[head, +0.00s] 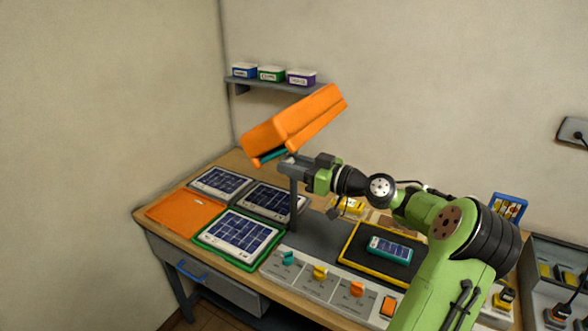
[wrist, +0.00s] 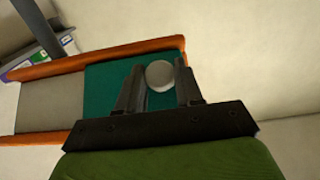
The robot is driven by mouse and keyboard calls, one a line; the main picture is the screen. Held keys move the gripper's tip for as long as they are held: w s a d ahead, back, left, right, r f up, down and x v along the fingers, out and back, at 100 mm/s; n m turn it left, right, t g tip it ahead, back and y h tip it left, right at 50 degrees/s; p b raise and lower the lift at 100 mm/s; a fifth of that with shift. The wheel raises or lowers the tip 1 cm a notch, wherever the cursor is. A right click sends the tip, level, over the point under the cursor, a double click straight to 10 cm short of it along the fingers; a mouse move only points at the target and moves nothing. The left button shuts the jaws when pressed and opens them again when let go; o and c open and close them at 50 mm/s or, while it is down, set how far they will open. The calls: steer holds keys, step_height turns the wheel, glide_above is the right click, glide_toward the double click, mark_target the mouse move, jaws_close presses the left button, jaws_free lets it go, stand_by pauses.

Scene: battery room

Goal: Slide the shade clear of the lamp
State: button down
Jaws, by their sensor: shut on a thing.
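The lamp is a long orange housing (head: 295,122), tilted above the desk at the top of a grey post (head: 293,205). In the wrist view its orange rails (wrist: 110,55) run along both sides of a teal panel, which looks like the shade (wrist: 105,80). A grey stretch (wrist: 50,105) lies bare left of the teal panel. A pale round knob (wrist: 160,75) stands on the shade. My gripper (head: 292,163) is at the lamp's underside, its fingers (wrist: 160,92) shut on the knob. In the head view only a teal sliver (head: 273,155) shows.
Dark solar panels (head: 240,232) and an orange sheet (head: 187,211) lie on the desk below. A grey strip with teal, yellow and orange knobs (head: 318,274) runs along the front. A teal device (head: 390,249) lies on a yellow-edged mat. A shelf (head: 275,86) holds several small bins behind.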

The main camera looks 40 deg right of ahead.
steer(key=shift+a+f, duration=0.1)
steer(key=shift+a, duration=0.05)
steer(key=c, duration=1.1)
jaws_free()
steer(key=o, duration=0.3)
steer(key=shift+s+a, duration=0.1)
steer(key=shift+a, duration=0.05)
steer(key=v, duration=1.5)
steer(key=shift+s+d+b, duration=0.3)
steer(key=shift+b, duration=0.05)
steer(key=shift+w, duration=0.1)
